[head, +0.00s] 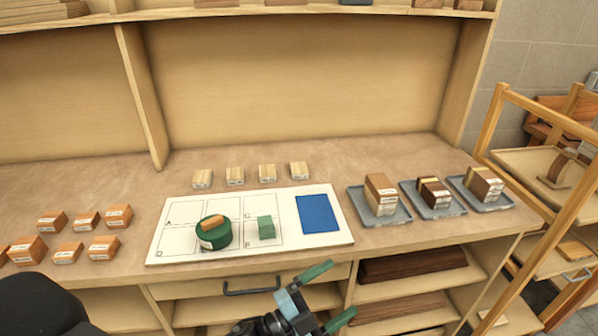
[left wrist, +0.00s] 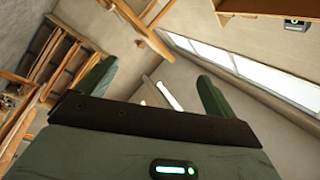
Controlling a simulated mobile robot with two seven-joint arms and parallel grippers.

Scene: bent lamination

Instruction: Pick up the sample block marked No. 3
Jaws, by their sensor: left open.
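Several small blocks with white labels are in the head view; the label print is too small to read, so I cannot tell which is No. 3. A row of pale blocks (head: 235,176) stands behind the white board. Orange-brown blocks (head: 86,221) stand at the left. Stacked brown and pale blocks (head: 381,194) sit on grey trays at the right. My left gripper (head: 328,296) is open and empty, in front of the bench's front edge, apart from all blocks.
A drawer handle (head: 251,287) and shelves are below.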

